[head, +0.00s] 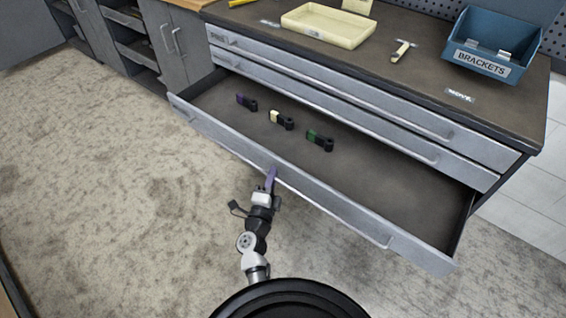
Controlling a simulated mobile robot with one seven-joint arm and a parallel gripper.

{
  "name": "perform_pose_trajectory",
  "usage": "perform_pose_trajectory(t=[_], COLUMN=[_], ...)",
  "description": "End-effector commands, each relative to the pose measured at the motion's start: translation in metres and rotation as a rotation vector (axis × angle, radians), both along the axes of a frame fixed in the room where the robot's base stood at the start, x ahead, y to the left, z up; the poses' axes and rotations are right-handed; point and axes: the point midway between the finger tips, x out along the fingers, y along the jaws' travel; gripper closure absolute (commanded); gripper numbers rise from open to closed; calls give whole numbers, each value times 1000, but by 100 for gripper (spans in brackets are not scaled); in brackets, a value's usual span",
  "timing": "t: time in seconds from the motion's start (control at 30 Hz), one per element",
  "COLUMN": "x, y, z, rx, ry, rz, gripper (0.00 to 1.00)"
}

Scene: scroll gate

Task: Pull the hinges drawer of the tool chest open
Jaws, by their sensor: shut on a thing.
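The tool chest (520,165) stands at the upper right with its lowest visible drawer (345,212) pulled well out. Several small parts lie inside: a purple and black one (246,102), a cream and black one (282,120) and a green and black one (320,141); they may be hinges. My gripper (271,178) is at the outside of this drawer's front, left of its middle, shut on the drawer's handle. The fingers hide the part of the handle they hold. No label is readable on the open drawer.
Two upper drawers (350,95) are shut. On the chest top are a cream tray (328,25), a blue bin marked BRACKETS (482,62) and a small cream and metal piece (402,51). Grey cabinets (170,45) stand at the upper left. The floor (110,200) at left is clear.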

Motion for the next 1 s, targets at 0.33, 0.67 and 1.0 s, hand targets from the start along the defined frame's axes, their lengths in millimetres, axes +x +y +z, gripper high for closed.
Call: perform_pose_trajectory(t=[0.33, 0.67, 1.0], x=[-18, -18, -17], y=[12, 12, 12], z=[0, 0, 0], rx=[0, 0, 0], ry=[0, 0, 0], rz=[-1, -1, -1], gripper=[100, 88, 68])
